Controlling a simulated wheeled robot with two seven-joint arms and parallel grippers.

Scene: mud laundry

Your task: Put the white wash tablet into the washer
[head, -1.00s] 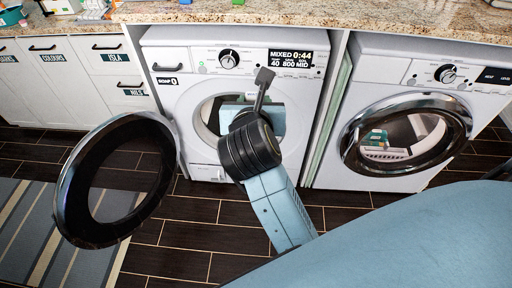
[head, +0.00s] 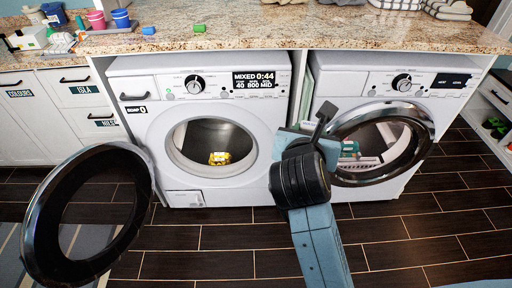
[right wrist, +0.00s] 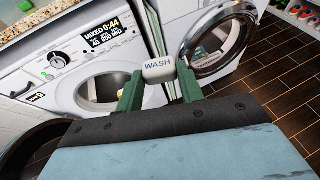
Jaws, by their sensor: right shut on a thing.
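The white wash tablet (right wrist: 158,68), marked WASH, is held between the green fingers of my right gripper (right wrist: 158,82) in the right wrist view. In the head view my right gripper (head: 292,142) hangs before the gap between the two machines, right of the left washer's opening; its own wrist hides the tablet there. The left washer (head: 265,150), with a display reading MIXED 0:44, has its round door (head: 38,220) swung open to the left. A yellow item (head: 220,158) lies inside its drum (head: 205,138). My left gripper is not in view.
A second machine (head: 440,110) stands at the right; a basket with a teal item (head: 350,148) shows through its round door (head: 425,140). The granite counter (head: 230,40) runs above both, with cups, blocks and folded towels. Dark floor (head: 230,238) in front is clear.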

